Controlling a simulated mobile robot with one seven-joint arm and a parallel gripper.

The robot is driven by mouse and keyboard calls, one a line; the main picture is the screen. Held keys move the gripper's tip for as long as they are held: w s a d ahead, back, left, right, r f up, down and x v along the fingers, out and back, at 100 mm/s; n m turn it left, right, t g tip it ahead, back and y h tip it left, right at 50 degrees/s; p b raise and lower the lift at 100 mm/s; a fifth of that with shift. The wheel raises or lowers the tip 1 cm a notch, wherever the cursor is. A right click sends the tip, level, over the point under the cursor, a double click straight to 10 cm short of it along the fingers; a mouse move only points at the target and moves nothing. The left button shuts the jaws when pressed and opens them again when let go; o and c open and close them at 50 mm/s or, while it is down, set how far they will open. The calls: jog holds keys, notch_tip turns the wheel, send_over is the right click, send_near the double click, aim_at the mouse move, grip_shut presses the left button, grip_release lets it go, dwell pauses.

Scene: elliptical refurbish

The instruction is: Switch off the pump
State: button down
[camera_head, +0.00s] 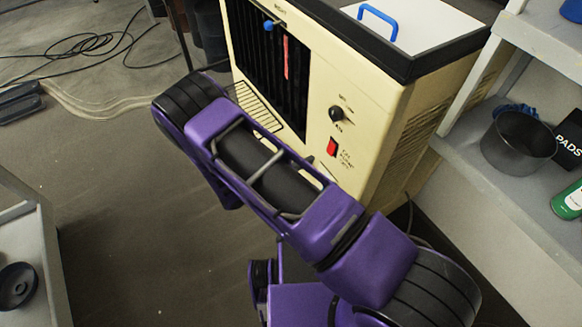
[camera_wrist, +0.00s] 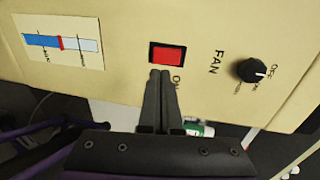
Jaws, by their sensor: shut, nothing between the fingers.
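The red rocker switch (camera_head: 332,147) sits on the front of a cream cooler unit (camera_head: 362,95), below a black knob. It also shows in the wrist view (camera_wrist: 167,54), in a black frame with "ON" printed by it. My gripper (camera_wrist: 160,74) is shut and empty. Its fingertips are at the switch's lower edge in the wrist view; I cannot tell whether they touch it. In the head view my purple arm hides most of the gripper. The switch's tilt is not clear.
The black fan knob (camera_wrist: 252,70) is right of the switch in the wrist view, and a blue-and-white gauge (camera_wrist: 82,45) is left. Shelves (camera_head: 500,205) holding a dark pot (camera_head: 518,145) stand right of the unit. Cables (camera_head: 92,42) lie on the floor at upper left.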

aim_at(330, 153)
jog(key=x, duration=0.6)
jog(key=shift+w+d+f+b, duration=0.1)
jog(key=shift+d+f+b, duration=0.15)
jog(key=shift+b, duration=0.15)
jog(key=shift+r, duration=0.1)
jog(key=shift+a, duration=0.1)
